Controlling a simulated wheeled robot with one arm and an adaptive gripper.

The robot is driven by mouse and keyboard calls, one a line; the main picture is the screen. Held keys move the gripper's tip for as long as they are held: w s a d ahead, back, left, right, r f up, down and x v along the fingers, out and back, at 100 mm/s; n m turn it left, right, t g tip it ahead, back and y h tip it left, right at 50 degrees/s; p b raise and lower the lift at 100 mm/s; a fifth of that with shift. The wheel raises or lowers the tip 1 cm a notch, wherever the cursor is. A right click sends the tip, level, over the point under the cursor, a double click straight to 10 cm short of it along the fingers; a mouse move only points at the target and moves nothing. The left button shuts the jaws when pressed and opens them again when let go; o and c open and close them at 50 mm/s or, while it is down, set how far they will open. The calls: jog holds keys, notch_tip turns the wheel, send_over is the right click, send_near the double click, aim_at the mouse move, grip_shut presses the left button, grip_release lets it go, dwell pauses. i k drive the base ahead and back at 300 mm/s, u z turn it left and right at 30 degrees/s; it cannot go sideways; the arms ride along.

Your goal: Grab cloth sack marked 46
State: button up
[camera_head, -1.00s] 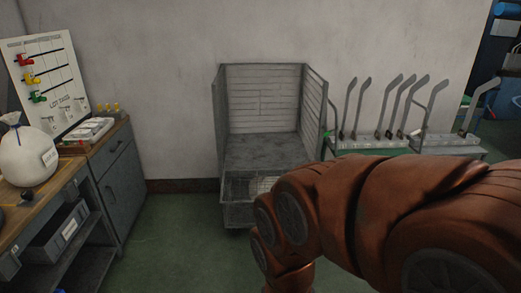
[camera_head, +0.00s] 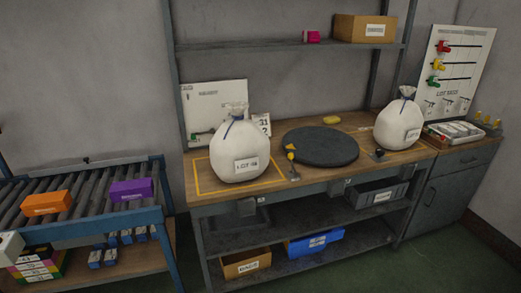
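Two white cloth sacks tied at the neck with dark cord stand upright on the wooden workbench (camera_head: 268,186). The left sack (camera_head: 238,150) stands inside a yellow outlined square. Its tag begins with LOT; the digits look like 18 but are blurred. The right sack (camera_head: 397,124) stands at the bench's right end, and I cannot read the number on its tag.
A dark round turntable (camera_head: 320,146) lies between the sacks. A roller conveyor (camera_head: 80,190) with an orange box (camera_head: 46,203) and a purple box (camera_head: 132,190) is at left. A shelf (camera_head: 255,46) hangs above; a cabinet (camera_head: 455,185) with a lot board (camera_head: 455,70) is at right.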

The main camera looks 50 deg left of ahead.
aim_at(240, 151)
jog(key=u, duration=2.55)
jog(key=k, duration=1.3)
jog(key=z, duration=0.25)
jog(key=i, duration=0.75)
jog(key=z, duration=0.7)
jog(key=i, duration=0.9)
jog(key=u, duration=0.95)
jog(key=i, duration=0.7)
jog(key=u, duration=0.8)
